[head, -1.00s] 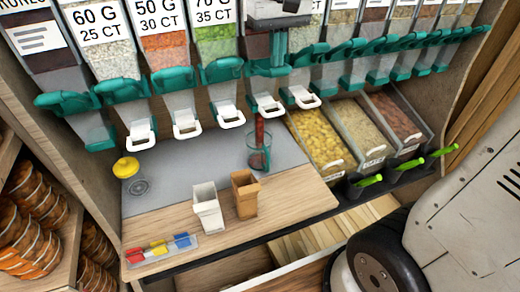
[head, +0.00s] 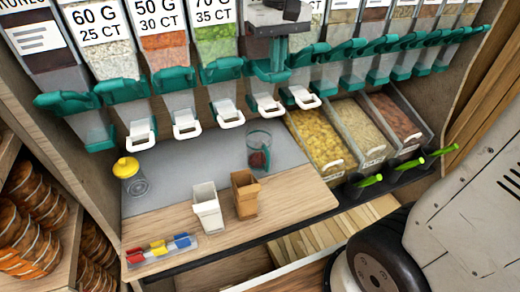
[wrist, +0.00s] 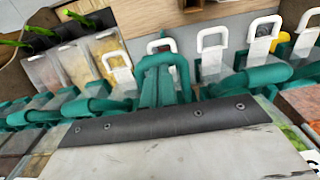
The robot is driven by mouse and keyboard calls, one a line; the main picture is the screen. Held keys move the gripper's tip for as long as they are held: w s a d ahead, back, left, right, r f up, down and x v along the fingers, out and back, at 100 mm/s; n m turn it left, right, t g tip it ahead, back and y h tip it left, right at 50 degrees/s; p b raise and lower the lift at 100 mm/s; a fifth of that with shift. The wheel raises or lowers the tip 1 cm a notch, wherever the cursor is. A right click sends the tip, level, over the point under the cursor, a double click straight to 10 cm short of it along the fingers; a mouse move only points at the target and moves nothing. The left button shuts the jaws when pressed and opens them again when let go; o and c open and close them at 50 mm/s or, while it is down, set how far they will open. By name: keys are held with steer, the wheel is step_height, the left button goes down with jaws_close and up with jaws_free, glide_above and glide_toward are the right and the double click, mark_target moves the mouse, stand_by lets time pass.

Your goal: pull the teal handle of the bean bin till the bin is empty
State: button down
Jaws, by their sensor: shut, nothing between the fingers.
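The bean bin's teal handle (head: 268,72) is in the middle of the row, above a clear chute with a white-rimmed spout (head: 267,106). My gripper (head: 278,40) is shut and empty, reaching down at the handle from above; the exact contact is hard to make out. The wrist view shows the teal handle (wrist: 160,80) just beyond the dark riveted edge of a grey plate. The bin front beside my gripper looks clear, with no dark red beans showing, though part is hidden. A clear glass cup (head: 259,150) below the spout holds dark red beans at its bottom.
Other bins with teal handles (head: 219,70) stand close on both sides. A white container (head: 208,210), a brown container (head: 245,195), a yellow-lidded jar (head: 128,172) and coloured clips (head: 158,248) are on the counter. Open bins with green-handled scoops (head: 368,181) stand at right.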

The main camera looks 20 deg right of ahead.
step_height(320, 180, up, 6)
steer(key=shift+w, duration=0.45)
steer(key=shift+f, duration=0.15)
stand_by(1.5)
steer(key=shift+s+f, duration=0.15)
steer(key=shift+f, duration=0.9)
steer(key=shift+s+f, duration=0.2)
steer(key=shift+f, duration=0.85)
steer(key=shift+s+f, duration=0.15)
steer(key=shift+f, duration=0.9)
steer(key=shift+r, duration=0.1)
step_height(320, 180, up, 6)
steer(key=w, duration=0.1)
steer(key=shift+r, duration=0.2)
